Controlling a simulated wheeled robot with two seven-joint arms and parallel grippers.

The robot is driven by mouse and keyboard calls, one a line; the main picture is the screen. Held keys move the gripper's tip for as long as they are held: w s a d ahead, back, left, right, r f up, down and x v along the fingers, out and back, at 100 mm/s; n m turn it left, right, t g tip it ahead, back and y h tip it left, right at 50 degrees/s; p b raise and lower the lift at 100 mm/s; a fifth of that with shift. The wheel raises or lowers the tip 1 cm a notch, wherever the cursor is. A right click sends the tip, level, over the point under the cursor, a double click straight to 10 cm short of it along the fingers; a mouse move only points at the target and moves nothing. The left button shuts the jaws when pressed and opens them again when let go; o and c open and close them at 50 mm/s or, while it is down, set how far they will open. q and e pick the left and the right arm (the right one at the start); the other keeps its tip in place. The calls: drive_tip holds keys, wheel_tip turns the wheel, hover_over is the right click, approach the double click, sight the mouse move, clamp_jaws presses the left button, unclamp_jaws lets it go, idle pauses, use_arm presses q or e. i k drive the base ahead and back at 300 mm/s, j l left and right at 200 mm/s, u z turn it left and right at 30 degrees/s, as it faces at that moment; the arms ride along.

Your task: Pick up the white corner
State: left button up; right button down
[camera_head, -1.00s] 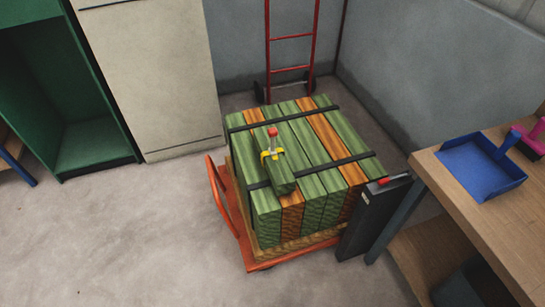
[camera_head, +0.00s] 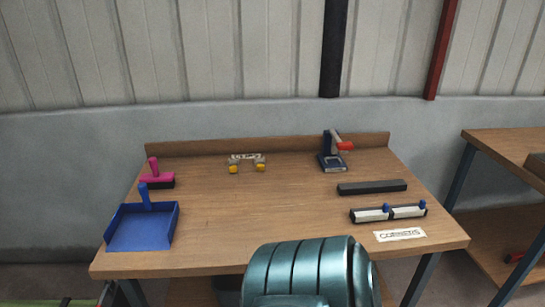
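Two white pieces (camera_head: 372,215) lie end to end in a dark, narrow holder at the right front of the wooden workbench. Each has a small blue knob at its right end; the right one is the second white piece (camera_head: 407,212). A white label reading "CORNERS" (camera_head: 400,235) lies just in front of the holder, so these look like the white corners. Neither of my grippers shows in the head view, and nothing is seen touching the white pieces.
The workbench (camera_head: 240,215) has a clear middle. A blue dustpan (camera_head: 142,230), a pink brush (camera_head: 155,176), yellow-ended parts (camera_head: 246,164), a blue tool with a red handle (camera_head: 333,158) and a dark bar (camera_head: 372,187) lie on it. A ribbed teal shape covers its front middle.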

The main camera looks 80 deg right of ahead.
sight(382, 213)
drive_tip(key=z, duration=3.15)
